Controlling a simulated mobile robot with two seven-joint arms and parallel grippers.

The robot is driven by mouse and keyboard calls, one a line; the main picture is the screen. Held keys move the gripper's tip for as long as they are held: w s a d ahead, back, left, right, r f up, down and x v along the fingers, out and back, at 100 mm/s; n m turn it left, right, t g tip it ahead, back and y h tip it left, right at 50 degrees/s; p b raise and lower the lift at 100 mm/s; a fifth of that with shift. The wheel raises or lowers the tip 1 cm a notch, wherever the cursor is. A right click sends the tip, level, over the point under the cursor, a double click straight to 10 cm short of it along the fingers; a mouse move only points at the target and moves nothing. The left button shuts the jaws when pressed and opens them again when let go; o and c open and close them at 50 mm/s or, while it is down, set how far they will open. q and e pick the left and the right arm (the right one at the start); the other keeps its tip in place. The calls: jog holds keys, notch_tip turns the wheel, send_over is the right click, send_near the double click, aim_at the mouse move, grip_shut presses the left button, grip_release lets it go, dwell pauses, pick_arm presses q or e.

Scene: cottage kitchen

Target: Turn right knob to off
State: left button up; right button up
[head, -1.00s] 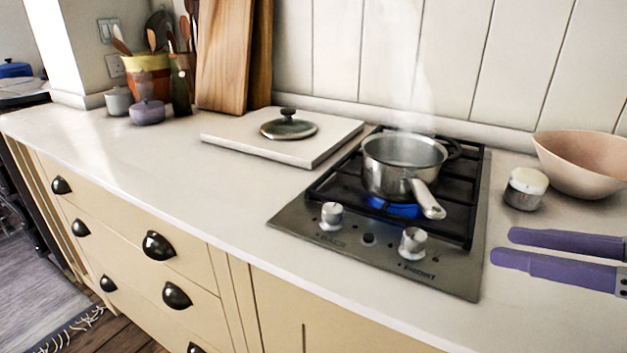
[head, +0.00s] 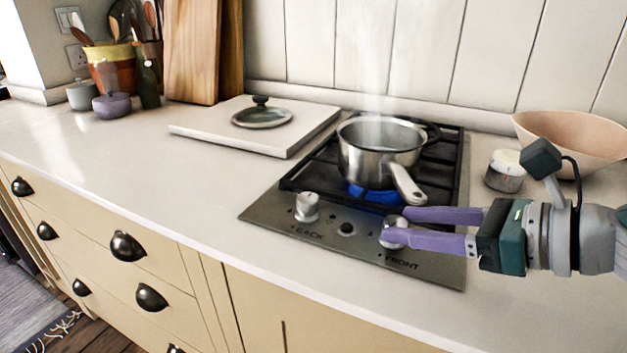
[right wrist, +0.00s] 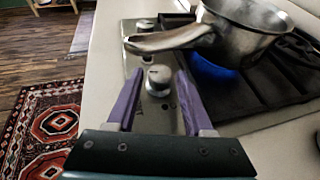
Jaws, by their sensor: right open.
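The right knob (head: 393,230) is a silver dial above the word FRONT on the hob's metal panel. In the head view it is partly covered by my right gripper (head: 393,226), whose purple fingers come in from the right. In the right wrist view the knob (right wrist: 159,79) shows between the tips of my open right gripper (right wrist: 157,92); I cannot tell whether they touch it. The left knob (head: 306,206) stands above the word BACK. A steel saucepan (head: 365,163) steams over a blue flame. My left gripper is not in view.
The saucepan handle (head: 407,184) points forward, close above the right knob and my fingers. A white board with a lid (head: 262,114) lies left of the hob. A pink bowl (head: 570,140) and a small jar (head: 505,172) stand on the right.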

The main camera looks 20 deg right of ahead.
jog(key=shift+w+a+f, duration=0.15)
jog(key=shift+w+a, duration=0.05)
jog(key=shift+w, duration=0.2)
grip_shut()
